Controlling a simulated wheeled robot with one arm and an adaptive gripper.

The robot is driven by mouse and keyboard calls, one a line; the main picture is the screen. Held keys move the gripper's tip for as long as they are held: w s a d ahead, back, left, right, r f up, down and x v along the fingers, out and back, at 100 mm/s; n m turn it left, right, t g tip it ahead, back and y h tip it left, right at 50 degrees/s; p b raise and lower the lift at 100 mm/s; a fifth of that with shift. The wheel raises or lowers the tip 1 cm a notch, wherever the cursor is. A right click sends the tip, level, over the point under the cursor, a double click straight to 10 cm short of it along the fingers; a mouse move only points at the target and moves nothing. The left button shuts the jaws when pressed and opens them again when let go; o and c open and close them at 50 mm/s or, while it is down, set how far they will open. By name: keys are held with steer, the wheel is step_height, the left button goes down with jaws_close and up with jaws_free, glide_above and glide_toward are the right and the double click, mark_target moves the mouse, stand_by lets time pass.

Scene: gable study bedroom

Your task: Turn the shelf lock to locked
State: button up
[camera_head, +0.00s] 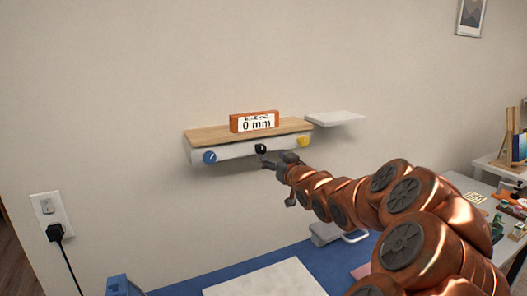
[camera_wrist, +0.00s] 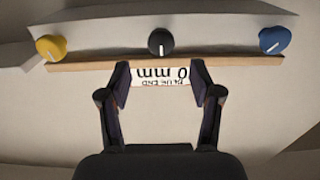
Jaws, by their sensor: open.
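The wall shelf (camera_head: 200,136) has a wooden top and a pale front with three knobs: blue (camera_head: 209,157) at left, black (camera_head: 261,149) in the middle, yellow (camera_head: 304,141) at right. No label shows which is the lock. The wrist view is upside down: yellow knob (camera_wrist: 50,47) left, black knob (camera_wrist: 161,42) centre, blue knob (camera_wrist: 274,40) right. The black knob's white mark points down in that picture. My gripper (camera_head: 266,160) is open and empty, close to the black knob. Its fingertips (camera_wrist: 160,76) stand either side of the knob's line, apart from it.
A small white ledge (camera_head: 335,118) is at right. Below is a blue desk surface (camera_head: 235,272) with a white board (camera_head: 266,279). A wall socket (camera_head: 50,215) is at left.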

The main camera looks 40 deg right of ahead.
mark_target(262, 150)
steer(key=shift+p+x, duration=0.95)
steer(key=shift+x, duration=2.35)
steer(key=c, duration=1.1)
steer(key=shift+c, duration=0.2)
